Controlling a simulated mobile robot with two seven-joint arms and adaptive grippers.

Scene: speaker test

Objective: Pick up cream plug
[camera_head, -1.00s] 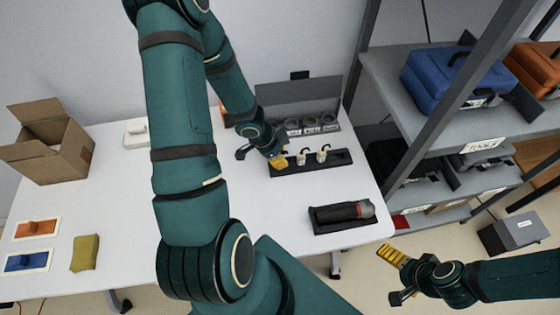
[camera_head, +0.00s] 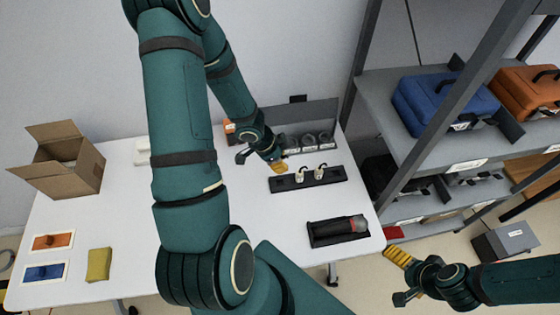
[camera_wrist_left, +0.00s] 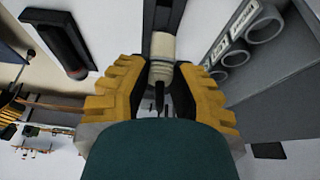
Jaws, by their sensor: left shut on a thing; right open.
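My left gripper (camera_head: 264,161) is over the left end of a black rack (camera_head: 340,175) on the white table. In the left wrist view its yellow fingers (camera_wrist_left: 160,85) are shut on a cream plug (camera_wrist_left: 163,48), a pale ribbed cylinder with a dark lower part. In the head view this plug is hidden by the gripper. Two more cream plugs, a middle one (camera_head: 299,177) and a right one (camera_head: 320,171), stand upright in the rack. My right gripper (camera_head: 400,277) is open and empty, off the table's right side.
A grey case with round cups (camera_head: 308,141) stands behind the rack. A black tray (camera_head: 318,240) holds a dark cylinder with a red band (camera_head: 343,226). A cardboard box (camera_head: 60,165) is at the left. Shelving (camera_head: 385,100) stands at the right. The table's middle front is clear.

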